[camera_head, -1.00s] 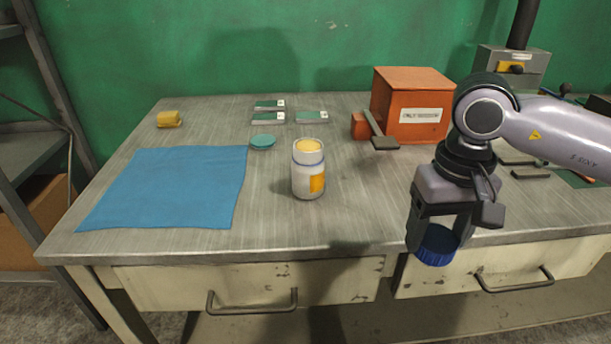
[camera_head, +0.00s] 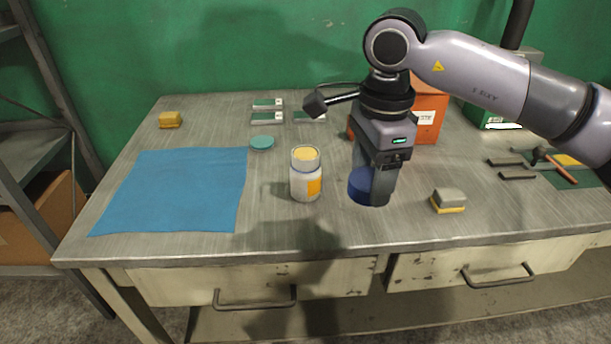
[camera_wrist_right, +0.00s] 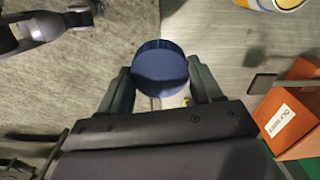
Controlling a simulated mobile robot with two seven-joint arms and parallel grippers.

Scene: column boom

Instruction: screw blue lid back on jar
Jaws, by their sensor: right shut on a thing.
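The jar (camera_head: 306,178) stands upright and uncovered on the workbench, white with an orange label and a yellowish top. It also shows at the top edge of the right wrist view (camera_wrist_right: 285,4). My right gripper (camera_head: 372,190) is shut on the blue lid (camera_head: 358,184), just right of the jar and apart from it. In the right wrist view the blue lid (camera_wrist_right: 160,66) sits between the two fingertips. The far finger is partly hidden in the head view. My left gripper is not in view.
A blue cloth (camera_head: 170,190) lies left of the jar. A teal disc (camera_head: 262,142) lies behind it. A grey and yellow block (camera_head: 449,200) sits to the right. An orange box (camera_head: 430,115) stands behind my right arm. The bench front before the jar is clear.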

